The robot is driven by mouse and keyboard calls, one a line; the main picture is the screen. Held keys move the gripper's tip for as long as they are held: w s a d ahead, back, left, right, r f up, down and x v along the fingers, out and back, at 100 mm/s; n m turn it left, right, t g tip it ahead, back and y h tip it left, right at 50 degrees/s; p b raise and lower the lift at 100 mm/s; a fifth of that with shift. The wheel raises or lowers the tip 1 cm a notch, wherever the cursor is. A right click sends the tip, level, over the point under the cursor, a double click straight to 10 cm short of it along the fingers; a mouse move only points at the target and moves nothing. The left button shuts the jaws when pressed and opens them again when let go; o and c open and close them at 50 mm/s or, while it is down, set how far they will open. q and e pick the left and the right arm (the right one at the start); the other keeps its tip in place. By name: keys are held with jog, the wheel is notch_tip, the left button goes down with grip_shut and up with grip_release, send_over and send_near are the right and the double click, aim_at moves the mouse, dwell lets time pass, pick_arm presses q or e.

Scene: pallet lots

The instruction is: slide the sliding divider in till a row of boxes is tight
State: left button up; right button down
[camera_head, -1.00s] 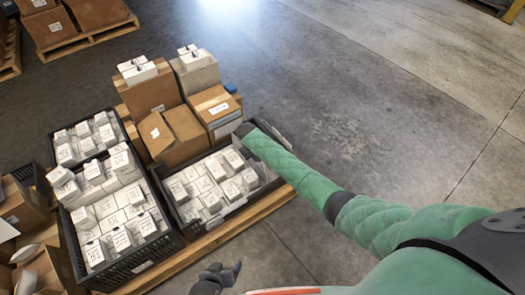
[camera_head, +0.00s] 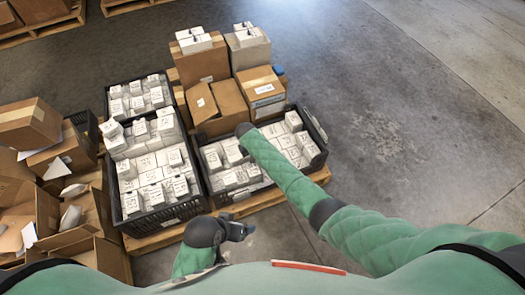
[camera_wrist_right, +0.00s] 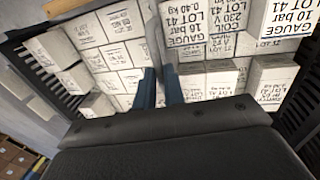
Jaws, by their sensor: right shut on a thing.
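Small white labelled boxes (camera_head: 228,178) fill a black crate (camera_head: 241,194) at the front right of the pallet in the head view. In the right wrist view, my right gripper (camera_wrist_right: 160,80) is shut on the thin grey sliding divider (camera_wrist_right: 152,32), which stands upright between white boxes on both sides. The boxes left of it (camera_wrist_right: 113,55) and right of it (camera_wrist_right: 220,78) lie close to it; I cannot tell if they touch it. My left gripper (camera_head: 246,230) hangs in front of the pallet, away from the crate; its jaw opening is unclear.
Another black crate with white boxes (camera_head: 163,216) stands just left. Brown cartons (camera_head: 261,92) stand behind the crate. Open cartons (camera_head: 98,228) crowd the far left. The floor (camera_head: 390,120) to the right is clear.

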jog(key=shift+a, duration=0.2)
jog(key=c, duration=1.5)
grip_release()
jog(key=shift+r, duration=0.1)
jog(key=shift+s+a+r, duration=0.1)
jog(key=shift+a+r, duration=0.15)
jog(key=shift+r, duration=1)
jog(key=shift+s+a+r, duration=0.15)
jog(key=shift+a+r, duration=0.05)
jog(key=shift+r, duration=1.05)
jog(key=shift+s+a+r, duration=0.1)
jog(key=shift+a+r, duration=0.15)
jog(key=shift+r, duration=1)
